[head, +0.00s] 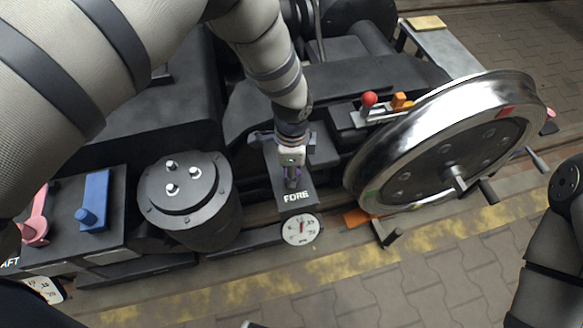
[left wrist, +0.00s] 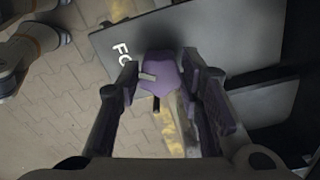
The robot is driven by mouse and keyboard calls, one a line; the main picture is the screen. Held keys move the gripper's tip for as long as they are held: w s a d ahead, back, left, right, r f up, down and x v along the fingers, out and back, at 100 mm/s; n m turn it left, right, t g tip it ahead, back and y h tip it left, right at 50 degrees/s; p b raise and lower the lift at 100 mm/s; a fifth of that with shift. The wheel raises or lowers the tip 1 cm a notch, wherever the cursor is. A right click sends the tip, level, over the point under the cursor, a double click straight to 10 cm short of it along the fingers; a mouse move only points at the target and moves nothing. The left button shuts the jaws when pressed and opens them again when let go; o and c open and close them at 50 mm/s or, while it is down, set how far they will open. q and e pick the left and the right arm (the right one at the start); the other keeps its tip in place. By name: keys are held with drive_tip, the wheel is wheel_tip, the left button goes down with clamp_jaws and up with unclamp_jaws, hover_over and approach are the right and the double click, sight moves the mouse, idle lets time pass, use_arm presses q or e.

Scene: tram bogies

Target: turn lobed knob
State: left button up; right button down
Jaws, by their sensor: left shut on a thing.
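The lobed knob is purple with a pale pointer mark, and it shows in the left wrist view (left wrist: 165,72). It sits on the dark box labelled FORE (head: 297,198). My left gripper (head: 291,174) reaches down from above and is shut on the knob. In the left wrist view its two fingers (left wrist: 163,88) stand on either side of the knob. In the head view the gripper hides most of the knob. A round white dial with a red needle (head: 301,229) is at the near end of the FORE box. My right arm shows at the right edge, its gripper out of view.
A large steel wheel (head: 450,150) stands to the right, with a red ball lever (head: 369,100) behind it. A dark bolted cylinder (head: 187,195) is left of the box. Further left are a blue handle (head: 95,200) and a pink handle (head: 35,222). The paved floor in front is clear.

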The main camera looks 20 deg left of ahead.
use_arm(q)
drive_tip(key=n, duration=0.5)
drive_tip(key=shift+n, duration=0.4)
idle(0.4)
drive_tip(key=o, duration=1.2)
drive_tip(key=shift+c, duration=0.2)
wheel_tip(320, 180, up, 12)
